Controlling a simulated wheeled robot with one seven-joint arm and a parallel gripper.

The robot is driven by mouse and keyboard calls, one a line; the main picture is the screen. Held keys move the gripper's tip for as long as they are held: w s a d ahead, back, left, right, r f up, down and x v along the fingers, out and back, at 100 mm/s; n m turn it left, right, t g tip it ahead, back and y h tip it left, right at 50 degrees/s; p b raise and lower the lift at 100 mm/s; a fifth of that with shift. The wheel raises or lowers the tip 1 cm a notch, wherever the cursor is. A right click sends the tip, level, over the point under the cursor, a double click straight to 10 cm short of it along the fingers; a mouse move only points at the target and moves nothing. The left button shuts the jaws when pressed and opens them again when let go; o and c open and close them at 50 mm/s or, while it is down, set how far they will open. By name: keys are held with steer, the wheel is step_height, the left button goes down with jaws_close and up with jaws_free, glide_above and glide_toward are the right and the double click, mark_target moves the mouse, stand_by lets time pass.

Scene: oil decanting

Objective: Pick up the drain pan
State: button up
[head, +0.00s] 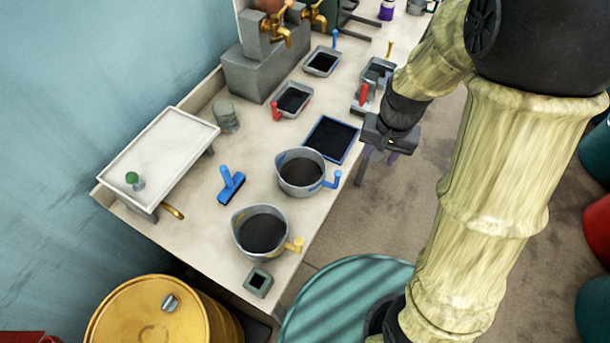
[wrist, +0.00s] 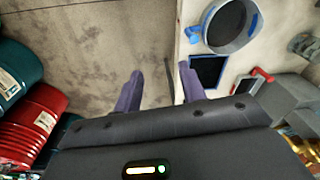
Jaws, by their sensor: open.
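No label marks the drain pan. Two shallow grey pans of dark liquid stand on the bench: one with a red handle (head: 293,99), one with a blue handle (head: 322,62). The red-handled pan also shows in the wrist view (wrist: 247,87), right of my fingers. A similar grey container with a red handle (head: 373,79) stands near the bench's right edge, partly hidden behind my arm. My gripper (head: 379,155) is open and empty by that edge, to the right of the blue-rimmed tray. In the wrist view its purple fingers (wrist: 160,86) are spread, with floor between them.
The bench (head: 190,222) holds a blue-rimmed dark tray (head: 331,138), a blue-handled jug (head: 301,172), a yellow-handled jug (head: 262,231), a blue scraper-like tool (head: 231,185) and a raised white tray (head: 160,150). Brass taps (head: 275,35) stand behind. A yellow drum (head: 150,315) stands in front.

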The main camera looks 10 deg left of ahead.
steer(key=m+g, duration=0.1)
glide_above(339, 173)
step_height(339, 173, down, 5)
steer(key=shift+r, duration=0.1)
steer(key=shift+a, duration=0.1)
step_height(339, 173, down, 12)
steer(key=shift+f+p, duration=0.1)
steer(key=shift+p, duration=0.75)
steer(key=shift+w+f+p, duration=0.1)
steer(key=shift+f+p, duration=1.05)
steer(key=shift+f, duration=1.45)
